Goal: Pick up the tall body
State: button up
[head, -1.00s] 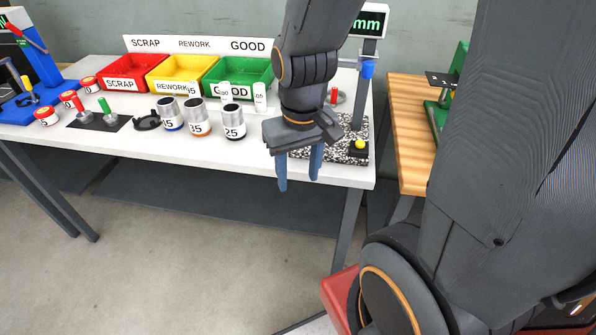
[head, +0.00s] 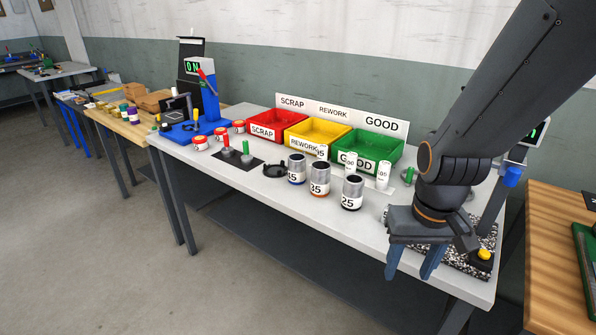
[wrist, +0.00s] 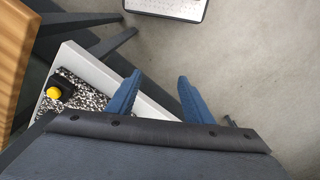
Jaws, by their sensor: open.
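Three silver can bodies with white number labels stand upright in a row on the white table (head: 235,195): the one with the blue base band (head: 296,168), the "35" one with an orange band (head: 319,178) and the "25" one with a black band (head: 352,192). Slim white labelled cylinders stand behind, one of them (head: 383,176) before the green bin. I cannot tell which is the tall body. My gripper (head: 412,264) is open and empty, pointing down at the table's front edge, right of the cans. The wrist view shows its blue fingers apart (wrist: 160,84) with no can.
Red (head: 262,146), yellow (head: 327,125) and green (head: 400,145) bins stand behind the cans. A speckled plate with a yellow button (head: 484,254) lies beside my gripper. Red-and-white tins and a blue press (head: 185,128) stand left. A wooden table (head: 545,250) is at right.

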aim_at(297, 169)
jog(key=u, duration=0.05)
jog(key=k, duration=0.55)
jog(key=u, duration=0.5)
jog(key=i, duration=1.8)
jog(key=z, duration=0.2)
